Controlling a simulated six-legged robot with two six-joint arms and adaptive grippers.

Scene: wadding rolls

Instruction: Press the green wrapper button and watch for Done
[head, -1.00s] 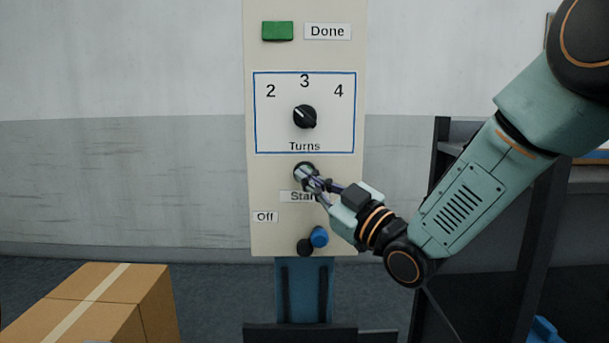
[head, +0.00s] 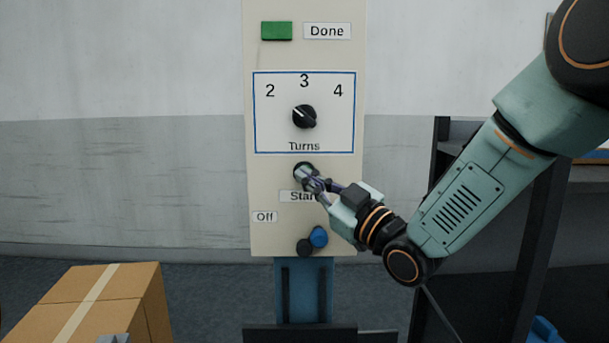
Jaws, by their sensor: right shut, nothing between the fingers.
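A cream control panel (head: 262,185) stands upright in the middle of the head view. The Start label (head: 292,197) is partly covered by my right gripper (head: 308,178). The gripper is shut and empty, its tips at the dark-ringed round button (head: 301,166) just above that label. The tips hide most of the button, so its colour and whether it is pressed in cannot be told. A green rectangular block (head: 276,31) sits at the top, beside the Done label (head: 327,31). The black Turns knob (head: 304,117) has its white mark toward the 2. My left gripper is not clearly in view.
A blue and black lever or knob (head: 318,237) sits low on the panel, near the Off label (head: 265,217). Cardboard boxes (head: 85,305) stand at lower left, with an unclear grey piece at the bottom edge. A dark shelf frame (head: 440,160) stands behind my right arm.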

